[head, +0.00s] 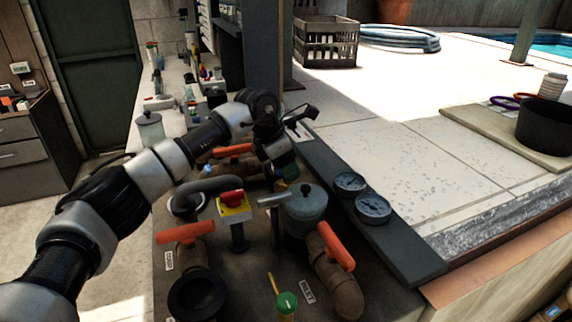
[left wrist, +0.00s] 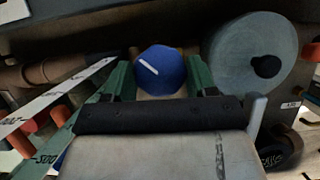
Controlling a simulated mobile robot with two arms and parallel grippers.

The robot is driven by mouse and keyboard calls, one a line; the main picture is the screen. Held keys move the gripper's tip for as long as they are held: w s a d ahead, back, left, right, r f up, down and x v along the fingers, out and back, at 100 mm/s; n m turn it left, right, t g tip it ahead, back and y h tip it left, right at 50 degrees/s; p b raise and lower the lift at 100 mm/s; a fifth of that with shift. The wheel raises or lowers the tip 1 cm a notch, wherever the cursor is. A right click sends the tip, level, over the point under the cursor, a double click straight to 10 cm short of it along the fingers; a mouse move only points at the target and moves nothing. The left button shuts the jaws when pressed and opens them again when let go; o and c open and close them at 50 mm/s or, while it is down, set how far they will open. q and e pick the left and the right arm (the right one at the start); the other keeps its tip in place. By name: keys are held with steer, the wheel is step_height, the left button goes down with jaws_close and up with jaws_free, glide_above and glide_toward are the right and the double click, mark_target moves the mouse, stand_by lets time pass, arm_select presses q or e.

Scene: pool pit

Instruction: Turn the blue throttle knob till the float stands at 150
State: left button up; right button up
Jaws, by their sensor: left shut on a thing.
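In the left wrist view, the blue throttle knob (left wrist: 160,70) shows a white pointer line that slants from upper left to lower right. The green fingers of my left gripper (left wrist: 159,82) stand on both sides of it, shut on it. In the head view, my left gripper (head: 283,168) reaches down among the pipework, and the knob is hidden behind it. A pale scale strip (left wrist: 62,93) with black numbers, one reading 500, runs slanting at the left of the wrist view. I cannot make out the float's reading. My right gripper is not in view.
Near the gripper stand a grey round-lidded housing (head: 306,204), a red button on a yellow box (head: 234,203) and two dial gauges (head: 372,208). Orange valve handles (head: 185,233) stick up around them. The paved deck (head: 400,150) to the right is mostly clear.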

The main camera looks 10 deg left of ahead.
arm_select(q)
steer(key=shift+m, duration=0.6)
steer(key=o, duration=0.9)
steer(key=b+v, duration=0.1)
steer(key=v, duration=1)
steer(key=shift+w, duration=0.25)
steer(key=shift+a+f, duration=0.1)
